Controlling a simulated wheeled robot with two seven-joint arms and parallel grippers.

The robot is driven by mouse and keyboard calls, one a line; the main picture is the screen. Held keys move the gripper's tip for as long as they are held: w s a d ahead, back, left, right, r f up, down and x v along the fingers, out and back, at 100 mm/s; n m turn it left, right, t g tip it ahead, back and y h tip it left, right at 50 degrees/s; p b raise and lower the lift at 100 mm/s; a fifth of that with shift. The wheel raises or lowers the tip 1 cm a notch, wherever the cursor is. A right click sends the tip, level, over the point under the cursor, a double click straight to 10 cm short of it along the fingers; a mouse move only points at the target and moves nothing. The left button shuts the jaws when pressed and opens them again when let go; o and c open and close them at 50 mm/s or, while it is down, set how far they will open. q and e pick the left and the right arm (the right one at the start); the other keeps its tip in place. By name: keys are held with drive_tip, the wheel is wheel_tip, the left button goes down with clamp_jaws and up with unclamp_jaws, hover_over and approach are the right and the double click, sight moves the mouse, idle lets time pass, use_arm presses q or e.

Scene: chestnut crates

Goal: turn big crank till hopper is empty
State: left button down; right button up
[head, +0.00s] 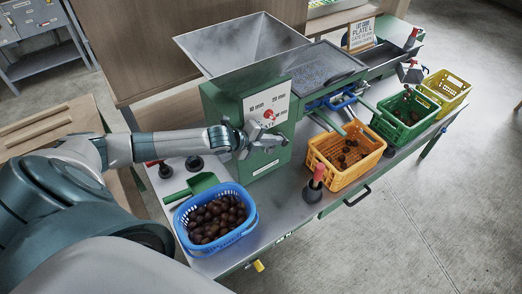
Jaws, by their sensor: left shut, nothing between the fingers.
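A grey metal hopper (245,48) stands on a green machine body. I see bare inner walls; its bottom is mostly hidden. A white front panel (266,100) carries size marks and a red knob (269,114). My left gripper (246,138) is shut and empty, at the front of the machine just below and left of the knob. I cannot tell whether it touches the panel. A red-topped handle (316,177) stands by the table's front edge, and another red-tipped handle (412,37) is at the far end. I cannot tell which is the big crank. My right gripper is not in view.
A blue crate (246,231) full of chestnuts stands at the near end, beside a green scoop (191,188). An orange crate (324,176) and a green crate (424,126) hold some chestnuts. A yellow crate (456,82) is at the far end. Floor at right is clear.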

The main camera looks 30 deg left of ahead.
use_arm(q)
drive_tip(key=shift+w+d, duration=0.35)
drive_tip(key=shift+w, duration=0.3)
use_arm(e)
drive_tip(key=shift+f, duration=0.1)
